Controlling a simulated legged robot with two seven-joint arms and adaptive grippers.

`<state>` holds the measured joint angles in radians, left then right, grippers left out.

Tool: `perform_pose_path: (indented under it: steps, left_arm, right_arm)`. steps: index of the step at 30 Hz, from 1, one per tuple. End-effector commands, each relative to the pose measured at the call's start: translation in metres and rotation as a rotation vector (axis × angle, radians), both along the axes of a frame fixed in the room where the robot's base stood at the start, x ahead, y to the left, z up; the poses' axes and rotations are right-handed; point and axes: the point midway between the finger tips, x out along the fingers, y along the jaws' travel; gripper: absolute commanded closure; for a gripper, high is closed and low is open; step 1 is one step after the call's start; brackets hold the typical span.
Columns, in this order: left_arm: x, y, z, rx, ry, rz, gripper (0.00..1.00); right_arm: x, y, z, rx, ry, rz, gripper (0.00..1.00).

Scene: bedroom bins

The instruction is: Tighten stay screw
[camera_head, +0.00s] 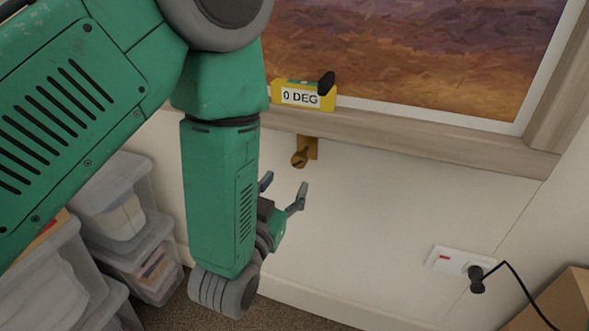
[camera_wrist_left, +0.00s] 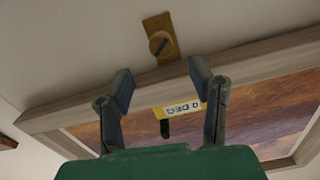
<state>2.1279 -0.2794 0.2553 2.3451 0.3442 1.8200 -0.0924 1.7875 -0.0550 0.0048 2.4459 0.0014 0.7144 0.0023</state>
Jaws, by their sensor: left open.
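The stay screw (camera_head: 299,159) is a brass, round-headed screw on a brass plate (camera_head: 312,147) just under the wooden window frame. In the left wrist view the slotted screw head (camera_wrist_left: 160,43) sits on its plate (camera_wrist_left: 166,62), ahead of the fingers. My left gripper (camera_head: 283,188) is open and empty, below and a little left of the screw, apart from it. Its two fingers (camera_wrist_left: 162,88) stand wide apart in the wrist view. A yellow level (camera_head: 303,96) reading "0 DEG", with a black knob, sits on the frame's ledge. My right gripper is not in view.
The wooden frame (camera_head: 430,134) borders a brown and purple picture-like pane. Clear plastic bins (camera_head: 118,195) stand at the left. A wall socket (camera_head: 450,260) with a black plug and cable, and a cardboard box (camera_head: 560,305), are at the lower right. The wall below the screw is clear.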

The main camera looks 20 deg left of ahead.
Motion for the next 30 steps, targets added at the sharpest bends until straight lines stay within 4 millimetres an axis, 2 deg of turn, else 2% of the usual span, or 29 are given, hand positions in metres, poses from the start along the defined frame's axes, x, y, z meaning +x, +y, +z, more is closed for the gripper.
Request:
perform_pose_path:
  steps: [3, 7, 23, 26, 29, 30]
  left_arm:
    - [-0.018, 0.001, -0.001, 0.001, 0.003, 0.000, 0.51]
    - [-0.028, 0.001, -0.001, 0.001, 0.001, -0.001, 0.51]
    - [-0.030, 0.002, -0.002, 0.000, 0.011, 0.000, 0.51]
    - [-0.032, 0.009, -0.015, -0.001, 0.099, 0.005, 0.51]
    - [-0.044, 0.025, -0.046, -0.008, 0.305, 0.012, 0.51]
    - [-0.055, 0.033, -0.063, -0.011, 0.417, 0.014, 0.51]
  right_arm:
    - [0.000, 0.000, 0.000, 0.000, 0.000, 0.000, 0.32]
    - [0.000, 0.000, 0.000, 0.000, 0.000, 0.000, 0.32]
    - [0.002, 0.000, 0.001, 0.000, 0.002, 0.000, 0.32]
    - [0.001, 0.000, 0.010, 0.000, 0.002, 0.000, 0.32]
    - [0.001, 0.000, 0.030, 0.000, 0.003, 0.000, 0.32]
    - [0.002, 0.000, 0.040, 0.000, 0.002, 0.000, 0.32]
